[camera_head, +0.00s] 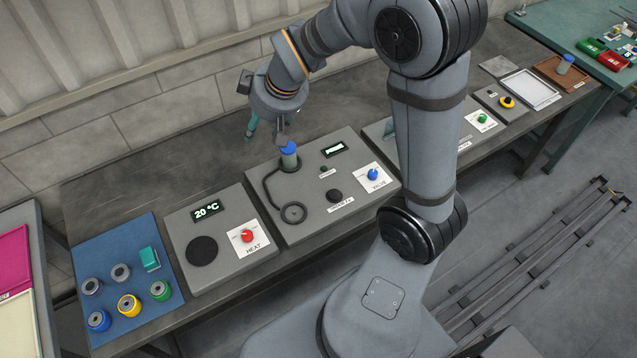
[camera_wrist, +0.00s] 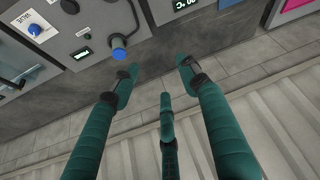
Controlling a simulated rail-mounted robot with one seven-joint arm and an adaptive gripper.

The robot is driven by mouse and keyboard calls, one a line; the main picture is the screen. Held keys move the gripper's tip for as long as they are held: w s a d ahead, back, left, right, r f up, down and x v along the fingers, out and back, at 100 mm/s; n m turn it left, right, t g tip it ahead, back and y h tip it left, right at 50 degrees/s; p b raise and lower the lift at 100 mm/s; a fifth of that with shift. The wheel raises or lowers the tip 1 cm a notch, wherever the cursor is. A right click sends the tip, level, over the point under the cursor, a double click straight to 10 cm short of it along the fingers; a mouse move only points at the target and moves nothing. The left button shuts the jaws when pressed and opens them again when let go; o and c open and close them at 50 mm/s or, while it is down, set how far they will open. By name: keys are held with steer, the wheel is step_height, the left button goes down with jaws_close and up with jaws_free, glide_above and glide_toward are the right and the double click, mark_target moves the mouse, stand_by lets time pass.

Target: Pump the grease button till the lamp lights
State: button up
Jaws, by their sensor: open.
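The middle grey panel (camera_head: 300,222) carries a round black button (camera_head: 334,196) with a white label too small to read. A small dark green lamp (camera_head: 323,169) sits behind it and looks unlit; it also shows in the wrist view (camera_wrist: 82,32). My gripper (camera_head: 267,134) is above the back edge of this panel, close to a blue-capped cylinder (camera_head: 289,150). In the wrist view my gripper (camera_wrist: 156,75) has its teal fingers spread, with nothing between them. The blue cap (camera_wrist: 119,52) is just beyond one fingertip; I cannot tell whether they touch.
The panel also holds a blue knob (camera_head: 373,174), a display (camera_head: 335,149) and a black hose (camera_head: 270,190). A heat panel (camera_head: 215,270) with a red knob and a blue mat (camera_head: 110,255) with several spools lie left. My arm hides part of the right-hand panels.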

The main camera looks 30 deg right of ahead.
steer(key=shift+c, duration=0.2)
